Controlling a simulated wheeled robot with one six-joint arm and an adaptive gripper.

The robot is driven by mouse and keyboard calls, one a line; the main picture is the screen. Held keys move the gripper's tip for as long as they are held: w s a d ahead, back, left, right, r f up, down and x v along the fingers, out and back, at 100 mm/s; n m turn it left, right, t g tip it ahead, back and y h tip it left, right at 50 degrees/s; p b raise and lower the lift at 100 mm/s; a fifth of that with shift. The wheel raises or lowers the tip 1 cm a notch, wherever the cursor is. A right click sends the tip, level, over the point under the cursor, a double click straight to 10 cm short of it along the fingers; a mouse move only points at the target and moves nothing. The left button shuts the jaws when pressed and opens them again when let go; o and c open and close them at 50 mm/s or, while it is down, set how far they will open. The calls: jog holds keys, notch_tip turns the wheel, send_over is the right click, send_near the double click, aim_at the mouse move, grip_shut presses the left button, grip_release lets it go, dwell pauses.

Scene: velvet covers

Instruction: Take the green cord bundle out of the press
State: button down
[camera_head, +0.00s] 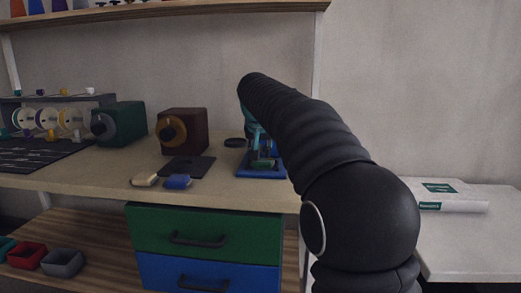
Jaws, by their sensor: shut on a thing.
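The press (250,120) is a teal upright on a flat blue base (258,173), on the table right of centre in the head view. My black arm reaches in front of it and hides its right side and top. The green cord bundle (263,163) is low in the press, just above or on the blue base; I cannot tell if it touches. My gripper (266,152) shows only as small dark parts at the bundle, mostly hidden by my arm. It is shut on the bundle.
A dark red box (183,132) and a green box (119,124), each with a round front, stand left of the press. A dark mat (188,167), a cream block (145,180) and a blue block (178,182) lie nearer. A white side table (480,250) is at right.

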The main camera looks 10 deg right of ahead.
aim_at(261, 165)
jog(key=shift+f, duration=0.65)
jog(key=shift+s, duration=0.1)
jog(key=shift+s+f+b, duration=0.15)
jog(key=shift+s+b, duration=0.05)
jog(key=shift+b, duration=0.1)
jog(key=shift+s+a+b, duration=0.3)
jog(key=shift+s+a, duration=0.05)
jog(key=shift+s, duration=0.5)
jog(key=shift+s+a+b, duration=0.25)
jog(key=shift+s+a, duration=0.05)
jog(key=shift+s, duration=0.55)
jog(key=shift+r+p, duration=0.8)
jog(key=shift+r, duration=0.1)
